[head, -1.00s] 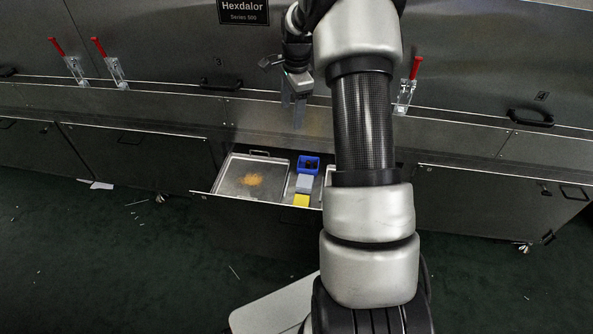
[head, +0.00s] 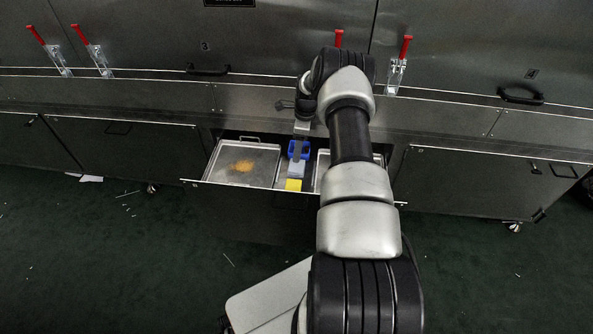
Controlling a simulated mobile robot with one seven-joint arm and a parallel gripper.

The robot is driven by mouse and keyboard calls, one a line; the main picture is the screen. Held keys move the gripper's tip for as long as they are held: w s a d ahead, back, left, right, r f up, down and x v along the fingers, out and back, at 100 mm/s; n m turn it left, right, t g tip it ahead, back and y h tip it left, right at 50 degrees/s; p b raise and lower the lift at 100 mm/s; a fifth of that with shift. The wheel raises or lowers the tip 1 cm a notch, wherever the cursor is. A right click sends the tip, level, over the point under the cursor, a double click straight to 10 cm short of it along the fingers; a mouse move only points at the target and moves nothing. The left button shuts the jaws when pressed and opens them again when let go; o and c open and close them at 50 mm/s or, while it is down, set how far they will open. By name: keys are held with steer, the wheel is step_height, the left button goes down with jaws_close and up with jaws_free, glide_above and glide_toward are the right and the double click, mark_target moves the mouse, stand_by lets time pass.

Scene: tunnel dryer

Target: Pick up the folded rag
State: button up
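A pale grey-blue folded cloth (head: 295,172), which looks like the folded rag, lies in the open drawer. It sits in the narrow middle section, between a blue bin (head: 305,153) and a yellow block (head: 293,185). My gripper (head: 298,158) points down into the drawer, over the bin and the far end of the rag. It covers part of both. The fingers are small and blend together here, so I cannot tell their opening or whether they touch the rag.
A metal tray (head: 228,176) with orange-brown powder fills the left of the drawer. Another tray (head: 321,173) on the right is largely hidden by my arm. Steel dryer panels with red-handled clamps (head: 397,68) rise behind. The dark green floor in front has scattered scraps.

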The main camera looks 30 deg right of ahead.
mark_target(297, 165)
step_height(297, 165, down, 4)
steer(key=shift+w+a+r+b, duration=0.1)
steer(key=shift+w+a+b, duration=0.05)
steer(key=shift+b, duration=0.2)
step_height(297, 165, down, 5)
steer(key=shift+f+b, duration=0.1)
steer(key=shift+b, duration=0.65)
steer(key=shift+c, duration=0.3)
steer(key=c, duration=0.6)
